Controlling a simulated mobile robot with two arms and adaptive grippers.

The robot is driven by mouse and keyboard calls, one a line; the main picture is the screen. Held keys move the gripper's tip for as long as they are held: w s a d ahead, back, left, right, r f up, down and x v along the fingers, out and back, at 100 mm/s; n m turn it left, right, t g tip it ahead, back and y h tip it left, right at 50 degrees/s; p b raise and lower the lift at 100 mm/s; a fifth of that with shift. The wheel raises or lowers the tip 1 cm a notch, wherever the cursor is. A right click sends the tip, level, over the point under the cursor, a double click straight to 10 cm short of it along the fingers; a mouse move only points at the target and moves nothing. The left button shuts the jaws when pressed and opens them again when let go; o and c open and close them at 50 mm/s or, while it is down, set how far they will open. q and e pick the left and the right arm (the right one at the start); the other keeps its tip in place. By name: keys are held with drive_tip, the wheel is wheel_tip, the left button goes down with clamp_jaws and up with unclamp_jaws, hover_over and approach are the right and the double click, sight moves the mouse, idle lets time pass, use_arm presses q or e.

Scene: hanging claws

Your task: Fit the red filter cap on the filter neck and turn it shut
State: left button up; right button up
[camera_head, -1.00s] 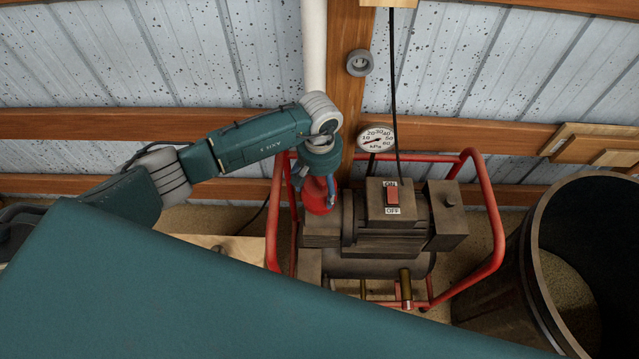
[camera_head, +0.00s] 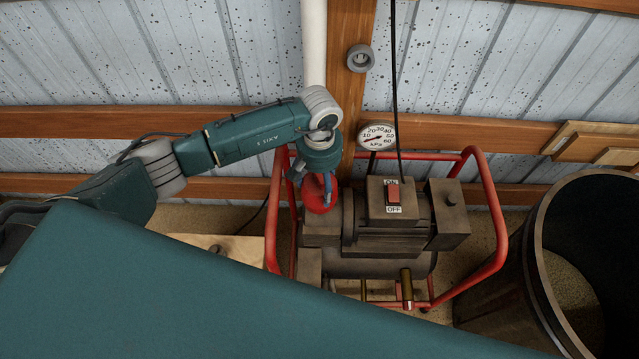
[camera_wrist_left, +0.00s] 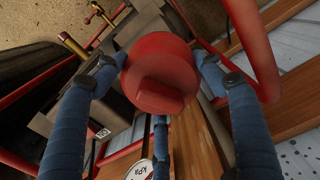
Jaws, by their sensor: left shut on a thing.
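The red filter cap (camera_head: 316,197) is at the left end of the dark pump, inside the red tube frame. My left gripper (camera_head: 319,190) points down over it, with its blue fingers around the cap's side. In the left wrist view the round red cap (camera_wrist_left: 160,72) with its raised grip bar sits between the blue fingertips, which are shut on it. The filter neck is hidden beneath the cap, and I cannot tell how the cap is seated on it. My right gripper is not in view.
A dark barrel (camera_head: 526,275) stands at the right. A wooden board (camera_head: 205,243) lies left of the frame.

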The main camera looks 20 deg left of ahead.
sight(319, 177)
use_arm(q)
drive_tip(key=shift+s+f+m+b, duration=0.2)
drive_tip(key=shift+m+b, duration=0.6)
drive_tip(key=shift+b, duration=0.1)
drive_tip(key=o, duration=1.8)
drive_tip(key=shift+r, duration=0.1)
drive_tip(key=shift+o, duration=1.1)
drive_tip(key=shift+w, duration=0.1)
drive_tip(key=shift+r, duration=0.25)
drive_tip(key=shift+r+p, duration=1.2)
drive_tip(key=shift+r, duration=1.65)
